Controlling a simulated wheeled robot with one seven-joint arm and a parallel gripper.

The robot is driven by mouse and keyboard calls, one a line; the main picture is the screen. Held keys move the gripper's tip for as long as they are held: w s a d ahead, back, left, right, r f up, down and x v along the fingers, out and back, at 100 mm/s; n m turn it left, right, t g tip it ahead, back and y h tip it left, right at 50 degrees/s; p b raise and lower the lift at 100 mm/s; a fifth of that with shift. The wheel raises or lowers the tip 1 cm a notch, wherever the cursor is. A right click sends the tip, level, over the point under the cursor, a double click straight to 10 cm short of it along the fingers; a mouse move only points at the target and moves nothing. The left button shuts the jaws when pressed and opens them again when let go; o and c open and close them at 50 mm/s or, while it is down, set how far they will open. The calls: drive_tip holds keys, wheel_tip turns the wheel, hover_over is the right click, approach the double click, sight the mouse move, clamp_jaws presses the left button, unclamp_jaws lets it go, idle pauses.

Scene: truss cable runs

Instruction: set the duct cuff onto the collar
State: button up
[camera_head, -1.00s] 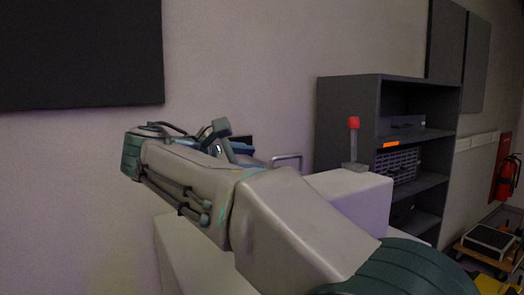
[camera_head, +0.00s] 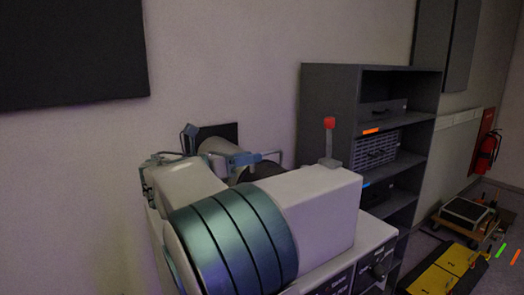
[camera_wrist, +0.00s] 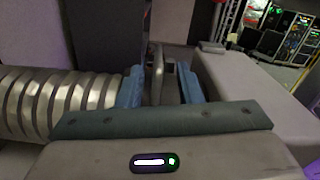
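My gripper (camera_wrist: 159,86) shows two blue fingers that stand apart in the wrist view. A thin upright grey piece shows in the gap; I cannot tell whether it lies between the fingers or beyond them. A silver ribbed duct (camera_wrist: 60,100) comes in from the left and ends close to the left finger. I cannot tell its cuff from the rest. In the head view, a pale cylinder (camera_head: 214,147) shows against a black square plate (camera_head: 222,132) on the wall, with blue gripper parts around it. My forearm hides much of this area. I cannot pick out the collar with certainty.
A white cabinet (camera_head: 315,205) with a red-tipped lever (camera_head: 329,135) and a metal bar handle (camera_head: 279,157) stands right of my gripper. Grey shelves (camera_head: 333,85) stand behind it. A yellow box (camera_head: 446,268) and a loaded trolley (camera_head: 468,212) are on the floor at right.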

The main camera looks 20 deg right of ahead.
sight(280, 150)
drive_tip(key=d, duration=0.3)
drive_tip(key=w+d+p, duration=0.1)
drive_tip(key=d, duration=0.1)
drive_tip(key=shift+w+d, duration=0.1)
drive_tip(key=shift+d, duration=0.3)
